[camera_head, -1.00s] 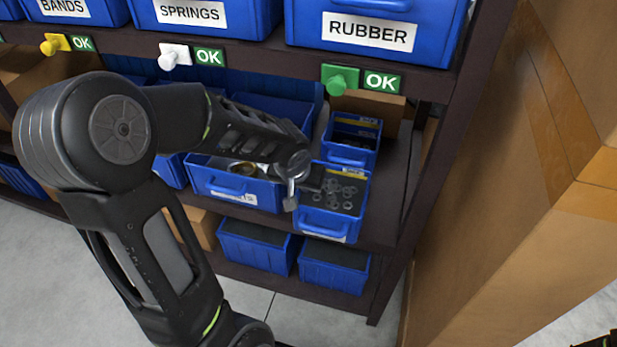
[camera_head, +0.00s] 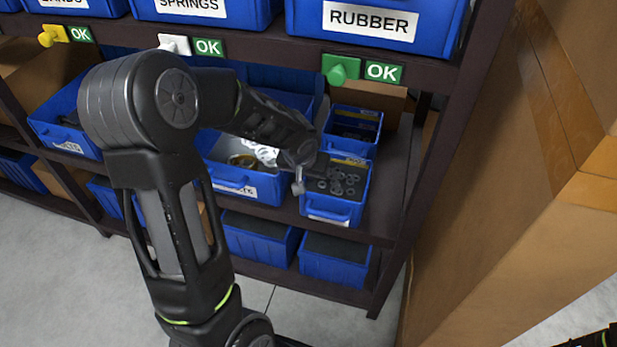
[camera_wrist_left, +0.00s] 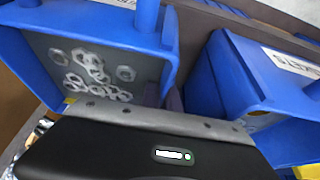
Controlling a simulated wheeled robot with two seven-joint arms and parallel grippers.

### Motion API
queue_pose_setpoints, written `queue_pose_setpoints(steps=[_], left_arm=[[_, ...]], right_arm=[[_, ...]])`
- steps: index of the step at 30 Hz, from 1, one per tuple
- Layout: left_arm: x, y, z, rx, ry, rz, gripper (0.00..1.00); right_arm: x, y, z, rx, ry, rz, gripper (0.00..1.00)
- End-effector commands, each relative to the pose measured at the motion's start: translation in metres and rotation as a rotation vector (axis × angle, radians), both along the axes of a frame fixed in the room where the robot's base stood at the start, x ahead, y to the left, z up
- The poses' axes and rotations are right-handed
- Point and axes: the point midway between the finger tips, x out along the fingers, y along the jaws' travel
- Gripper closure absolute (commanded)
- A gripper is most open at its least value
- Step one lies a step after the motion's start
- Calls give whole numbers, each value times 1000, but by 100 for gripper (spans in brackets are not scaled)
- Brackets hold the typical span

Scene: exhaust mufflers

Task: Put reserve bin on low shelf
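I cannot tell which bin is the reserve one. My left gripper (camera_head: 300,178) is at the left rim of the nut bin, partly hidden by its own wrist. In the left wrist view, its dark fingers (camera_wrist_left: 163,97) lie between the nut bin (camera_wrist_left: 38,62) and a neighbouring labelled bin (camera_wrist_left: 215,80). Whether they hold a wall is unclear. My right gripper is out of view.
Blue bins with dark tops (camera_head: 335,262) stand on the bottom shelf. A bin of metal parts (camera_head: 262,190) sits left of the nut bin. Large RUBBER bin (camera_head: 372,22) is above. A cardboard box (camera_head: 485,190) stands right of the rack. The floor (camera_head: 60,260) is clear.

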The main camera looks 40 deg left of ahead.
Motion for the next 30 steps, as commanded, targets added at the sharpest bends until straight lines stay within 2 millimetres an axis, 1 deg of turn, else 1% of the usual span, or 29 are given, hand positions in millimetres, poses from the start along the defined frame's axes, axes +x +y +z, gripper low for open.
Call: queue_pose_setpoints(steps=[5, 10, 11, 12, 18, 26, 30], left_arm=[[1, 0, 2, 1, -2, 0, 100], [1, 0, -3, 0, -2, 0, 100], [0, 0, -2, 0, -1, 0, 93], [0, 0, -2, 0, -1, 0, 90], [0, 0, -2, 0, -1, 0, 74], [0, 0, -1, 0, -1, 0, 74], [0, 0, 5, 1, -2, 0, 74]], right_arm=[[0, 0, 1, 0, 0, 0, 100], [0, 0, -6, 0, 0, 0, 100], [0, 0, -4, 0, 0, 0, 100], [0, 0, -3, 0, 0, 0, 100], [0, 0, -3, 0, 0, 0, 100], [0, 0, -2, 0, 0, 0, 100], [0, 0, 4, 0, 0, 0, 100]])
